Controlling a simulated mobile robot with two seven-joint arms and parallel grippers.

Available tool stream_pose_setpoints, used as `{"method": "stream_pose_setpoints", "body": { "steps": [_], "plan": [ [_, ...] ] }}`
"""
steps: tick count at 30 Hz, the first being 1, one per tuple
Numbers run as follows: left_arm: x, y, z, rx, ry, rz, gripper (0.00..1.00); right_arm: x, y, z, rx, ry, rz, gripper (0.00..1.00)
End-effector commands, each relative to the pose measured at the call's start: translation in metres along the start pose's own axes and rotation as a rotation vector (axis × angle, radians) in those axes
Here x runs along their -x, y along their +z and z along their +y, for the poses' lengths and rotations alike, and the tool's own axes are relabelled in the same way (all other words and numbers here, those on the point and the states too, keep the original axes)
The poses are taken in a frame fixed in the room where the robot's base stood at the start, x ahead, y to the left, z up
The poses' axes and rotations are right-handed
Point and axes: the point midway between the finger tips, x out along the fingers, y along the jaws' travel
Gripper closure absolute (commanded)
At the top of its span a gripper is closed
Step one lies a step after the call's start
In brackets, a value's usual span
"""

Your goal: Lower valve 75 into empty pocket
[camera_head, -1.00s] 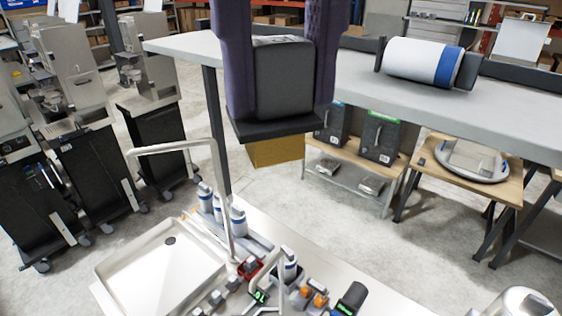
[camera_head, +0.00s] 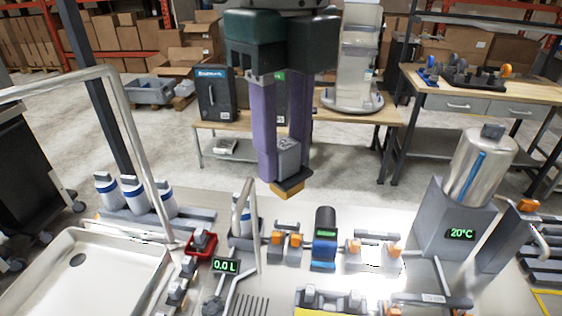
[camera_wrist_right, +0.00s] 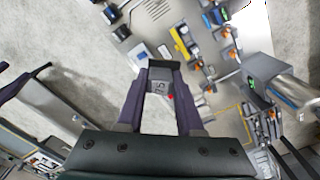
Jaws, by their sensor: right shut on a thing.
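My right gripper (camera_head: 282,168) hangs fingers down above the worktable, with purple fingers. It is shut on valve 75 (camera_head: 288,157), a grey block with a dark base and an orange-yellow underside, held clear of the table. In the right wrist view, the gripper (camera_wrist_right: 160,92) has the grey valve (camera_wrist_right: 158,86) between its fingertips, with blurred markings and a red spot. I cannot tell which place on the table is the empty pocket. My left gripper is not in view.
Below stand a grey holder with orange tops (camera_head: 285,240), a dark cylinder unit (camera_head: 325,238) and a second orange-topped holder (camera_head: 355,247). A red tray (camera_head: 201,243) and a sink (camera_head: 82,275) lie left. A steel tank (camera_head: 480,168) stands right; a curved pipe rises (camera_head: 140,150).

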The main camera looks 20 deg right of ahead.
Motion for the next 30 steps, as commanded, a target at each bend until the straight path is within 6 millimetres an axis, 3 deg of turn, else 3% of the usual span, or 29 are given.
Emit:
{"method": "stream_pose_setpoints", "body": {
  "steps": [1, 12, 15, 18, 21, 30],
  "plan": [
    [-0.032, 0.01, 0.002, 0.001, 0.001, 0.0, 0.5, -0.043, 0.0, -0.009, -0.174, -0.002, 0.004, 1.0],
    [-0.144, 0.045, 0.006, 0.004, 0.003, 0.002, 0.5, -0.229, -0.005, -0.078, -1.583, -0.006, 0.002, 1.0],
    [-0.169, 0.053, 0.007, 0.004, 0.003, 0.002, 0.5, -0.27, -0.011, -0.096, -1.916, -0.005, 0.001, 1.0],
    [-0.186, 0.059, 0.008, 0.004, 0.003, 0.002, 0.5, -0.301, -0.016, -0.111, -2.178, -0.004, 0.0, 1.0],
    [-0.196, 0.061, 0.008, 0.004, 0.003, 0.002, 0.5, -0.318, -0.02, -0.121, -2.353, -0.002, 0.0, 1.0],
    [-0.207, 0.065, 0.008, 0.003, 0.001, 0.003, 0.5, -0.334, -0.022, -0.127, -2.469, 0.0, 0.001, 1.0]
  ]
}}
